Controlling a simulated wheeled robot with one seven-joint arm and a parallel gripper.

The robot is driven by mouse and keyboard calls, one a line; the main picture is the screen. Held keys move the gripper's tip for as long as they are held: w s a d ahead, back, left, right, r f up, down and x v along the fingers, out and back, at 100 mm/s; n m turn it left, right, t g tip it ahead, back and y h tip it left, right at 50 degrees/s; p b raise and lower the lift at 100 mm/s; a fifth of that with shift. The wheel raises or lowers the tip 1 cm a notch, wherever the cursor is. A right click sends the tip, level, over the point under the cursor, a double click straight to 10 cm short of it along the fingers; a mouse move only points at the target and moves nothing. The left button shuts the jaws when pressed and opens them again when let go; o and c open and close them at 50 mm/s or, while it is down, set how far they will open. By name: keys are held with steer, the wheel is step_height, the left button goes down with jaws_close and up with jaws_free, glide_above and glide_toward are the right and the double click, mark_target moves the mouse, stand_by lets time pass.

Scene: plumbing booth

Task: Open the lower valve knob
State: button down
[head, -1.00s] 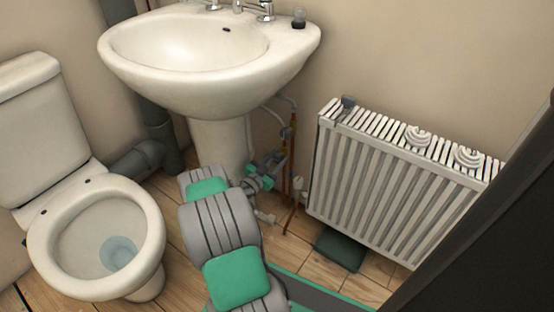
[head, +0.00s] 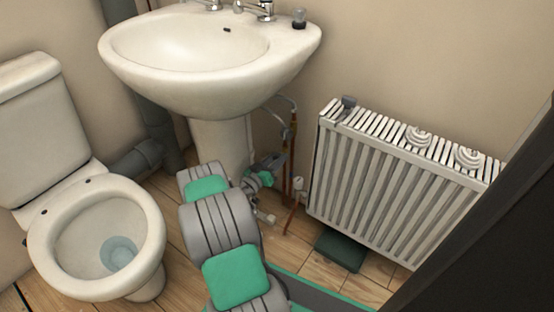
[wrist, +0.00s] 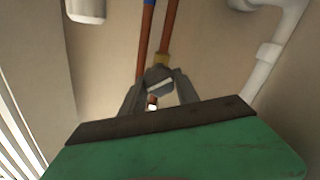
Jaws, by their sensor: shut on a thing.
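My gripper (wrist: 158,88) is shut on a small grey part, which I take to be the lower valve knob (wrist: 159,76), in front of copper pipes in the wrist view. In the head view my gripper (head: 276,166) is beside the pipes under the basin. The knob cannot be made out there, being small and mostly hidden by my gripper.
Copper pipes (head: 289,206) run down between the basin pedestal (head: 218,143) and the white radiator (head: 385,185). A white basin (head: 200,60) overhangs this spot. A toilet (head: 95,245) stands at left. A bare wall lies behind the pipes.

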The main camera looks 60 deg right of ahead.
mark_target(275, 159)
steer(key=n, duration=0.4)
steer(key=shift+f+n, duration=0.1)
steer(key=shift+n, duration=0.3)
steer(key=n, duration=0.4)
steer(key=shift+w+f+n, duration=0.1)
steer(key=shift+f+n, duration=0.05)
steer(key=shift+n, duration=0.15)
steer(key=c, duration=0.9)
jaws_free()
steer(key=a, duration=0.3)
steer(key=w+a+p, duration=0.1)
steer(key=a, duration=0.2)
steer(key=shift+w+p, duration=0.1)
steer(key=shift+p, duration=0.2)
steer(key=shift+a, duration=0.85)
